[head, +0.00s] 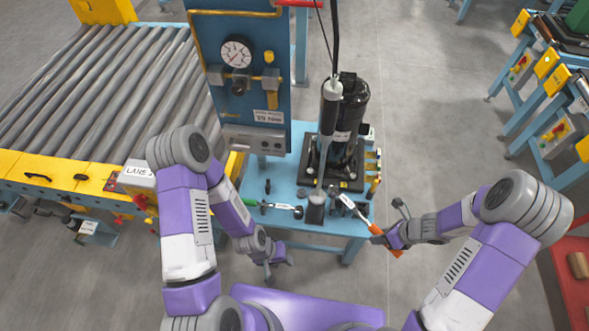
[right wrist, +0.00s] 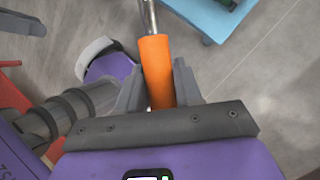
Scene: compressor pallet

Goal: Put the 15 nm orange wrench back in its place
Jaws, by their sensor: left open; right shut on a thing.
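The orange wrench (head: 362,219) has a silver shaft and an orange handle. My right gripper (head: 390,239) is shut on the handle, right of the blue table's front edge. The wrench's head end reaches up and left over the table's front right part; I cannot tell whether it touches anything. In the right wrist view the orange handle (right wrist: 156,70) lies between the two grey fingers (right wrist: 158,88). My left gripper (head: 277,262) is open and empty, below the table's front edge. The wrench's place cannot be made out for certain.
A black compressor (head: 345,125) stands behind, with a hanging tool (head: 331,100) in front. A blue gauge panel (head: 240,85) bears a 15 Nm label. A roller conveyor (head: 110,90) is at left.

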